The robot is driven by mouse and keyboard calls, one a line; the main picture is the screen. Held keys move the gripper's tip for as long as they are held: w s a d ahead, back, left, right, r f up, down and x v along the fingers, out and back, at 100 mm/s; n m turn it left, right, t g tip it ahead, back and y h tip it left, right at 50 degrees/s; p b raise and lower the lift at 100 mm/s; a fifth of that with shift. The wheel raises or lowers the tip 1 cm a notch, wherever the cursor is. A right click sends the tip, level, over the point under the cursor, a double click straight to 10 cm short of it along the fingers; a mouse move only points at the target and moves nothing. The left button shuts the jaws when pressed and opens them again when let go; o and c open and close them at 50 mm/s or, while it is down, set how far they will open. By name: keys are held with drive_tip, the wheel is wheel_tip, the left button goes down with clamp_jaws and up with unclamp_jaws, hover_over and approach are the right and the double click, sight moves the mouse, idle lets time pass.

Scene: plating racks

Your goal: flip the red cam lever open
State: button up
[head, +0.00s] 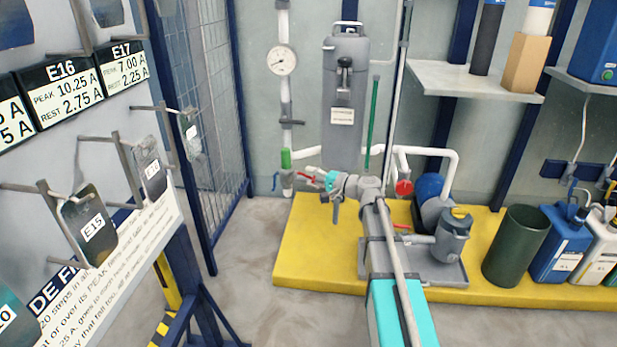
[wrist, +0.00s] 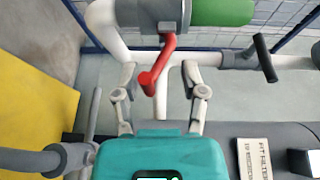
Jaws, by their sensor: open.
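My gripper (wrist: 159,78) is open, with one finger on each side of the lever. I see space between each finger and the lever; I cannot tell how deep the lever sits between them. In the head view my gripper (head: 312,178) is at the lower end of the pipe at the back wall, next to the green section (head: 286,160). The lever is small and partly hidden there.
A grey tank (head: 345,110) hangs right of the pipe with the gauge (head: 281,60). A black valve handle (wrist: 265,58) stands right of the coupling. A pump (head: 453,238) stands on the yellow platform (head: 312,260). A mesh fence (head: 215,90) is on the left.

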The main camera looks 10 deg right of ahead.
drive_tip(key=shift+w+a, duration=0.4)
drive_tip(key=shift+a, duration=0.1)
clamp_jaws()
